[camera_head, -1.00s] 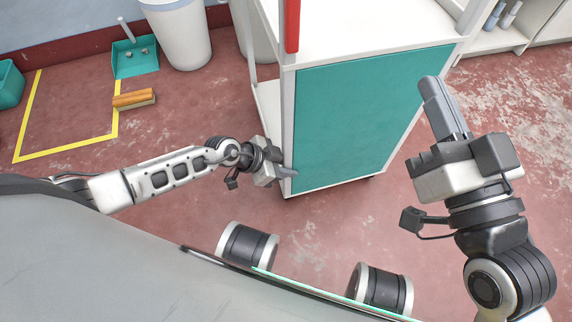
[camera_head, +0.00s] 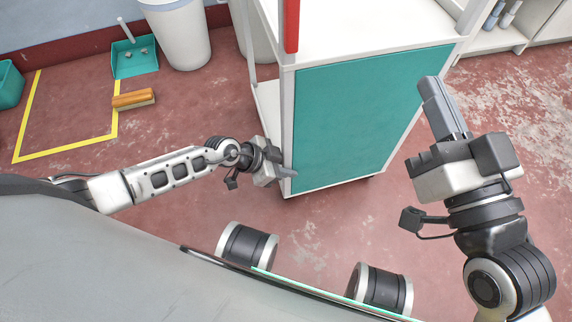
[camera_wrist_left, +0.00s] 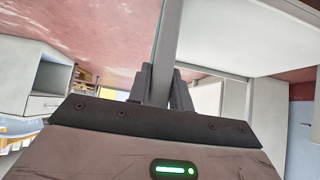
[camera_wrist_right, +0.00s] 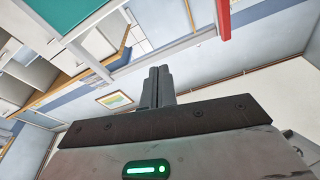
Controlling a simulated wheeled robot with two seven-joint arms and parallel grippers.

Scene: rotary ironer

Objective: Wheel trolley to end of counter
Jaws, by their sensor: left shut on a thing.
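The trolley (camera_head: 350,118) stands in front of me in the head view, with a teal end panel, white top and grey corner posts. My left gripper (camera_head: 286,174) is at its near left corner post. In the left wrist view its fingers (camera_wrist_left: 165,88) are shut around the grey post (camera_wrist_left: 168,40). My right gripper (camera_head: 440,105) is raised to the right of the trolley, apart from it. In the right wrist view its fingers (camera_wrist_right: 157,86) are together with nothing between them. The trolley's wheels are mostly hidden under it.
A white bin (camera_head: 180,35), a teal dustpan (camera_head: 135,57) and a brush (camera_head: 134,99) are at the back left, near a yellow floor outline (camera_head: 65,149). White shelving (camera_head: 500,38) stands at the back right. The red floor between is clear.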

